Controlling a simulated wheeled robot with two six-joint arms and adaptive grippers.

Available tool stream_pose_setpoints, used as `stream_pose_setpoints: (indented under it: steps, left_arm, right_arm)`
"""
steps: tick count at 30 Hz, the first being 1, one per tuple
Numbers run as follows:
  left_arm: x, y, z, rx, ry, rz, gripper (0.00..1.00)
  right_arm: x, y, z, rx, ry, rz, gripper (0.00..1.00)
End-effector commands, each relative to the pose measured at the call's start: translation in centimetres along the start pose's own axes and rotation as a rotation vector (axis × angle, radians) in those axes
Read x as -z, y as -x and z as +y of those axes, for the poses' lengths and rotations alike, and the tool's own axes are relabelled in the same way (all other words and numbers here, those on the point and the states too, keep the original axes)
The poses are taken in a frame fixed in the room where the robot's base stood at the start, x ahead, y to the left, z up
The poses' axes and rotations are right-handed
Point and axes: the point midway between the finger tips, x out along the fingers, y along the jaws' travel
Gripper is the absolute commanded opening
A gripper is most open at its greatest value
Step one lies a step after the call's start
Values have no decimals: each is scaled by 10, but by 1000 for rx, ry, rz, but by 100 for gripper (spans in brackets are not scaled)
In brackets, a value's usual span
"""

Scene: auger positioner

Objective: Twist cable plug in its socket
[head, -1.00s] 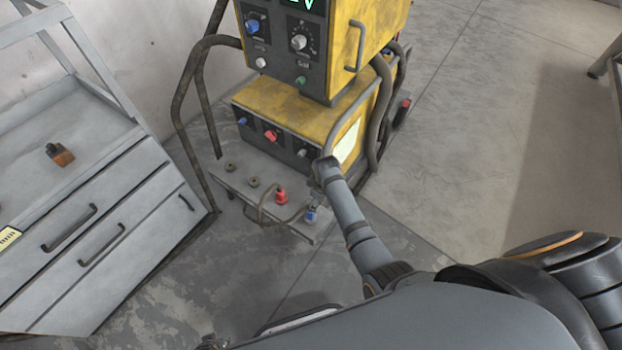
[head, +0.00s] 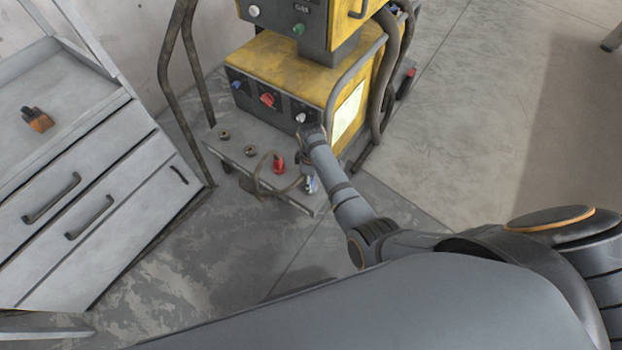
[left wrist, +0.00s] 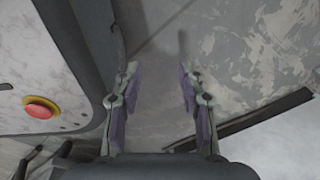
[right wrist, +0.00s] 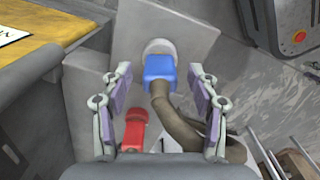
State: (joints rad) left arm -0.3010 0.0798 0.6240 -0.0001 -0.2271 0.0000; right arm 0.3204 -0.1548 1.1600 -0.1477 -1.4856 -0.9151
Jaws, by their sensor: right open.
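The blue cable plug (right wrist: 160,68) sits at a pale round socket (right wrist: 160,46) on the grey panel, with a brown cable running from it. In the head view the blue plug (head: 311,185) is partly hidden by my right gripper (head: 308,168). A red plug (head: 279,164) is beside it and also shows in the right wrist view (right wrist: 135,128). My right gripper (right wrist: 160,88) is open, its fingers on either side of the blue plug's line, short of gripping it. My left gripper (left wrist: 159,80) is open and empty above the floor.
The yellow welding machine (head: 290,65) stands behind the panel. Two empty-looking round sockets (head: 224,135) are left on the panel. A grey drawer cabinet (head: 100,190) with a small orange-black object (head: 36,119) is at left. A red button (left wrist: 40,108) shows near my left gripper.

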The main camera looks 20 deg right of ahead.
Motion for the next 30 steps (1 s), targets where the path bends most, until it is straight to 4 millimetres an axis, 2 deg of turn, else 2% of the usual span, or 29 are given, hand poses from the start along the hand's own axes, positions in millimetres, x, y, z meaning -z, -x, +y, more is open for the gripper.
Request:
stream_pose_setpoints:
  steps: [1,6,17,30]
  left_arm:
    - [12,-10,0,1,0,11,40]
    - [29,-16,0,1,1,15,40]
    - [34,-15,0,1,1,16,40]
    - [33,-15,0,1,1,16,40]
  right_arm:
    - [0,-12,0,-1,0,1,60]
    - [0,-21,0,-1,0,1,60]
    - [0,-20,0,0,0,1,59]
    - [0,-20,0,0,-1,1,0]
